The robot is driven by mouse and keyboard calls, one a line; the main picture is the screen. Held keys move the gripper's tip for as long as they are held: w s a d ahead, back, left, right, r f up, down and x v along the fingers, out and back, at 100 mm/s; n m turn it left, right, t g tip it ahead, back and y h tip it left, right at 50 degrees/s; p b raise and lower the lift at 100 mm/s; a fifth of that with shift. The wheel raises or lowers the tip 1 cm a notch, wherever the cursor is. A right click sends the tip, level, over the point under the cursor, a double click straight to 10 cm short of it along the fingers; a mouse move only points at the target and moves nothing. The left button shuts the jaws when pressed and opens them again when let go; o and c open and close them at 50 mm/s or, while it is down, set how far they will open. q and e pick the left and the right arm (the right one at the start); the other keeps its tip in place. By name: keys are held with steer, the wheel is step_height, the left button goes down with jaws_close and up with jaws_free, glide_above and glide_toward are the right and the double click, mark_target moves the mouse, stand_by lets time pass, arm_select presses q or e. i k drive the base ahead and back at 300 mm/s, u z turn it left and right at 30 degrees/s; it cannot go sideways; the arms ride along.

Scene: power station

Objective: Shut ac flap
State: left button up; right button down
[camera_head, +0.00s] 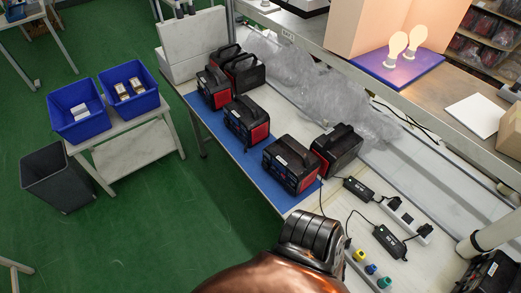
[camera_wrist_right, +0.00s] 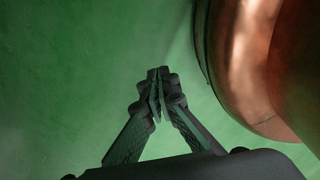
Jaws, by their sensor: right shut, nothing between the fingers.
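Several black-and-red power stations with top handles stand on the worktable in the head view. The nearest are one at the blue mat's near end (camera_head: 292,163) and one just right of it (camera_head: 337,150). Others stand farther back, including one in the middle of the mat (camera_head: 247,121). I cannot make out an AC flap on any of them at this size. My right gripper (camera_wrist_right: 158,92) shows in the right wrist view, shut and empty, over green floor and away from the power stations. My left gripper is not in view.
The blue mat (camera_head: 224,148) lies along the table's left edge. Chargers (camera_head: 387,241) and a power strip (camera_head: 407,214) with cables lie at the right. Clear plastic wrap (camera_head: 300,75) lies behind. Blue bins (camera_head: 77,109) stand on a side table at left, with green floor between.

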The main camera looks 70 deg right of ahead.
mark_target(249, 119)
steer(key=z, duration=2)
